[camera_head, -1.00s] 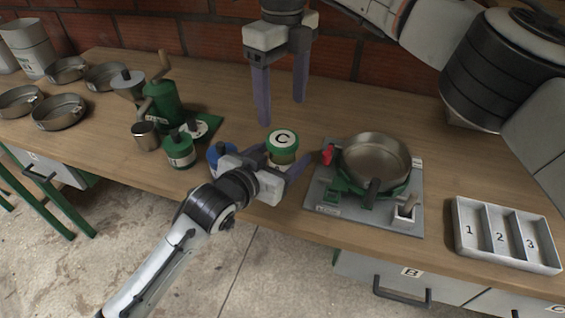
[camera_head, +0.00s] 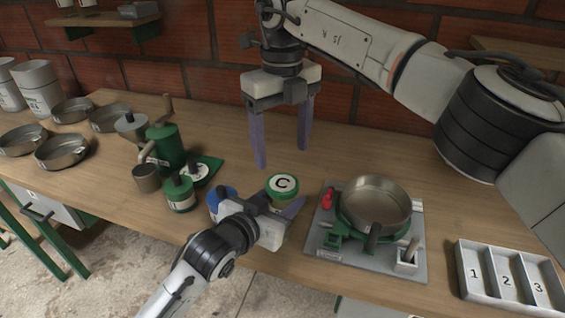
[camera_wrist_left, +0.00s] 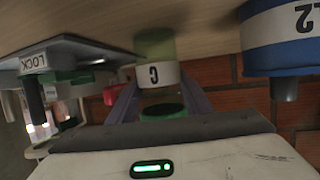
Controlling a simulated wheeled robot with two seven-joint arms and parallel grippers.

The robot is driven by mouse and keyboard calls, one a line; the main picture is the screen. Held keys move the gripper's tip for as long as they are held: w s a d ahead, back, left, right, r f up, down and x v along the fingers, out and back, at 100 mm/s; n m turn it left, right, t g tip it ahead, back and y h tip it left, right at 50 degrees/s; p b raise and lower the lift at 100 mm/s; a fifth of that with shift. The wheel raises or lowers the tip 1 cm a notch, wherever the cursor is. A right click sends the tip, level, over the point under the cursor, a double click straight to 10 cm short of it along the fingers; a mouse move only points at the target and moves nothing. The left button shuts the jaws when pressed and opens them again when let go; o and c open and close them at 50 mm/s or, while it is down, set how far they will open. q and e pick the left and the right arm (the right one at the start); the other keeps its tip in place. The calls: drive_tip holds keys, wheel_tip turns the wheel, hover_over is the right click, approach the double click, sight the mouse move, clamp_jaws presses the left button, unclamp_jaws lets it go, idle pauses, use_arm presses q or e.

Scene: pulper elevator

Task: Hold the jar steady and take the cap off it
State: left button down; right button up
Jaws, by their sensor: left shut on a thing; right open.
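The jar (camera_wrist_left: 158,75) carries a white label with a C and is held between my left gripper's fingers in the left wrist view. Its green cap (camera_head: 282,186) has a white top marked C and sits on the jar in the head view. The cap also shows at the bottom of the jar in the left wrist view (camera_wrist_left: 163,110), which is upside down. My left gripper (camera_head: 277,205) is shut around the jar's body, which it mostly hides in the head view. My right gripper (camera_head: 282,158) is open and empty, pointing down just above and behind the cap.
A blue container (camera_head: 222,198) stands close left of my left gripper. A green-lidded jar (camera_head: 180,194) and a green grinder (camera_head: 166,146) are farther left. A pan (camera_head: 376,202) on a grey plate stands right, with a numbered tray (camera_head: 510,276) beyond. The bench behind the jar is clear.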

sight(282, 183)
drive_tip(key=m, duration=0.8)
drive_tip(key=shift+m, duration=0.4)
drive_tip(key=m, duration=1.2)
drive_tip(key=shift+m, duration=0.4)
drive_tip(key=m, duration=0.6)
drive_tip(key=shift+m, duration=0.4)
drive_tip(key=shift+f, duration=0.55)
wheel_tip(282, 183, down, 7)
